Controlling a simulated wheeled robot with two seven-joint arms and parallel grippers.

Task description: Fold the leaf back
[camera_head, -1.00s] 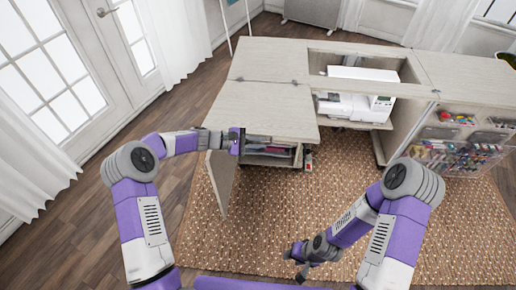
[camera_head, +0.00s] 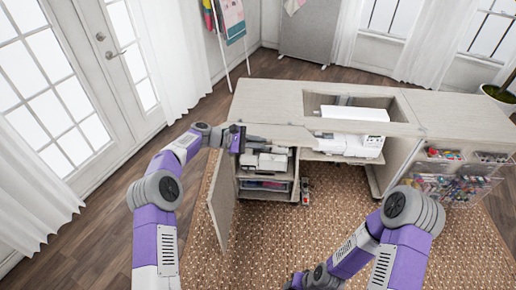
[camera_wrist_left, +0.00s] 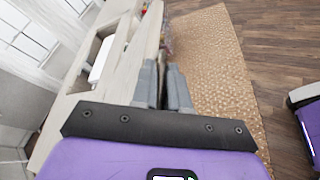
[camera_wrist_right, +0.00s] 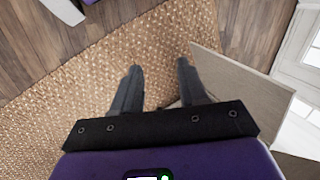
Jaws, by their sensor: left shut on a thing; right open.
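The leaf (camera_head: 280,133) is a pale wood board at the front left of the cabinet top (camera_head: 265,100). In the head view it is tilted and strongly foreshortened, seen as a thin strip. My left gripper (camera_head: 238,138) is shut on its outer edge near the left corner. In the left wrist view the fingers (camera_wrist_left: 165,85) are close together, with the pale board running away beside them. My right gripper shows at the bottom edge of the head view, partly cut off. In the right wrist view its fingers (camera_wrist_right: 158,85) are apart and empty above the rug.
A swung-out door panel (camera_head: 224,200) stands at the cabinet's left; it also shows in the right wrist view (camera_wrist_right: 240,90). Below the leaf is an open compartment with drawers (camera_head: 265,185). The sewing machine (camera_head: 345,145) sits right. The rug (camera_head: 300,235) in front is clear.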

